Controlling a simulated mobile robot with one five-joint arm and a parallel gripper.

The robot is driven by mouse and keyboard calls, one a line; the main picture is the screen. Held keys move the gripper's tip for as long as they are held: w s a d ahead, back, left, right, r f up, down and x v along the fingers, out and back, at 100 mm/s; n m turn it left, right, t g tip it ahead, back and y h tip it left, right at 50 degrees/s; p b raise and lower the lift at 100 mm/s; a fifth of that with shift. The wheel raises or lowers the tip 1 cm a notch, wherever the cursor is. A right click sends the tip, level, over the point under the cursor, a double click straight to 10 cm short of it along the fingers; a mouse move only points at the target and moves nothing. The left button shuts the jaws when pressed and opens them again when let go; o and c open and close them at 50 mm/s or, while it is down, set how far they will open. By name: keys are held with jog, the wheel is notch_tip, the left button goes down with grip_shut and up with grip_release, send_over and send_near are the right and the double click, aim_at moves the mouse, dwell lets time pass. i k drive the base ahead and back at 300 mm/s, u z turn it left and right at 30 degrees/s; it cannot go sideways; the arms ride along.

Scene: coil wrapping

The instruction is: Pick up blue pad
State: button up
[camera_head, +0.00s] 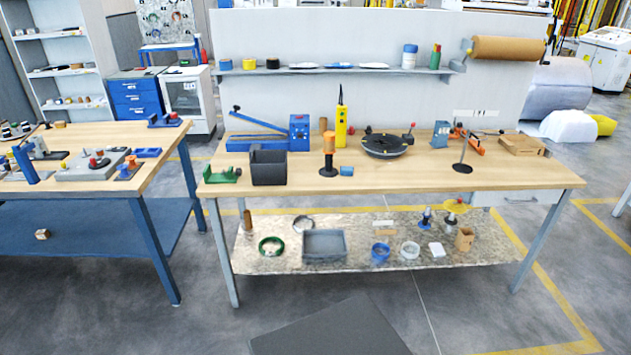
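A small blue block (347,171), the thing that best fits the blue pad, lies on the wooden top of the middle workbench (430,178). It is near the front edge, just right of an orange and black upright tool (329,155) on a round dark base. It is too small to tell its exact shape. A flat blue piece (147,153) also lies on the left bench. My gripper is not in view.
A dark open box (268,168) and a green holder (223,175) stand left of the blue block. A black turntable (385,145) is behind it to the right. The bench's lower shelf (340,255) holds coils and a grey tray.

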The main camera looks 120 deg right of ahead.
aim_at(345, 171)
jog(key=z, duration=0.2)
jog(key=i, duration=0.35)
jog(key=z, duration=3.55)
jog(key=i, duration=0.85)
